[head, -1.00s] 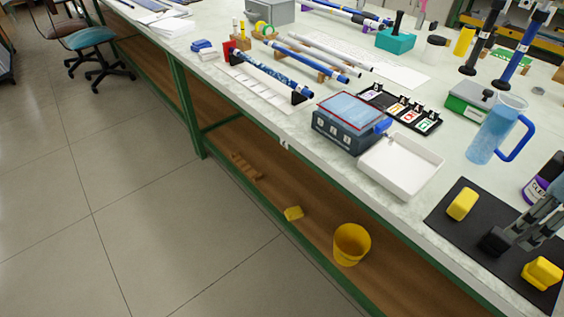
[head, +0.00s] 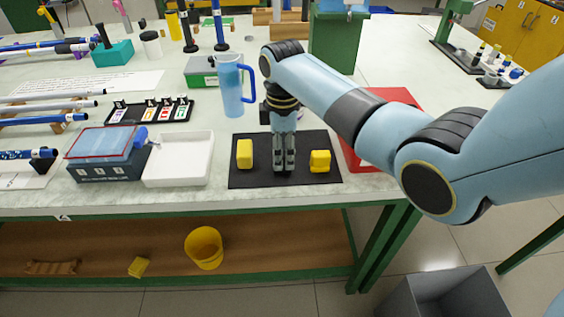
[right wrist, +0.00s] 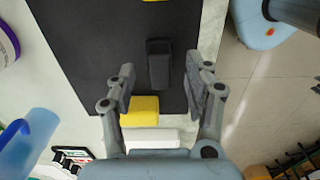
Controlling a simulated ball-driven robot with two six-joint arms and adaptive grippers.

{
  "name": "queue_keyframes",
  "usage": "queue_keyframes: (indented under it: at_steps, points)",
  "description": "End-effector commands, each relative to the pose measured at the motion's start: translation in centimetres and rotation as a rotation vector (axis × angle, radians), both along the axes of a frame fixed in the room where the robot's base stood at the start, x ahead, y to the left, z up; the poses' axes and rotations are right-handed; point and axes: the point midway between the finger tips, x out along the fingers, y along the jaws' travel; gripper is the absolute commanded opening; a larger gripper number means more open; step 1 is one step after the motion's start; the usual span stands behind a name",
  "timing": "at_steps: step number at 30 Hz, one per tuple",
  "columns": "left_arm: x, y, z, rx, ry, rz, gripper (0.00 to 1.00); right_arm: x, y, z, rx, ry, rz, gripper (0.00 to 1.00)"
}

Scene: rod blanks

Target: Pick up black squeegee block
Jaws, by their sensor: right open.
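The black squeegee block (right wrist: 159,63) lies on the black mat (right wrist: 85,45) in the right wrist view, ahead of and roughly between my right fingertips. It has a raised grip-like top. My right gripper (right wrist: 163,85) is open and empty, pointing down over the mat. In the head view my right gripper (head: 284,162) hangs over the middle of the mat (head: 255,182) and hides most or all of the black block. I cannot tell its exact height above the block. My left gripper is not in view.
Yellow blocks stand left (head: 244,153) and right (head: 320,161) of the gripper on the mat. A white tray (head: 180,183) and a blue jug (head: 230,95) are to the left. A red surface (head: 357,158) lies behind my arm. The table's front edge is close.

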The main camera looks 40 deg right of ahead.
Motion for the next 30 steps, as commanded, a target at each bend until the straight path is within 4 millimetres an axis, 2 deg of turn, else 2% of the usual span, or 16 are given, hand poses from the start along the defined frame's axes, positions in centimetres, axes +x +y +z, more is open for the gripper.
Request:
queue_keyframes:
  at_steps: [4,12,24,30]
  points:
    - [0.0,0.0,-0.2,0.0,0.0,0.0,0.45,0.0,0.0,-1.8,0.001,0.001,0.002,0.52]
    - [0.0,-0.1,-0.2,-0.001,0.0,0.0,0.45,0.0,0.0,-2.1,0.0,-0.001,0.002,0.51]
    - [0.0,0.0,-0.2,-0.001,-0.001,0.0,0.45,0.0,0.0,-2.0,0.0,-0.001,0.001,0.0]
    - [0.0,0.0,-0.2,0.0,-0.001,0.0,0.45,0.0,0.0,-2.0,0.0,-0.001,0.001,0.0]
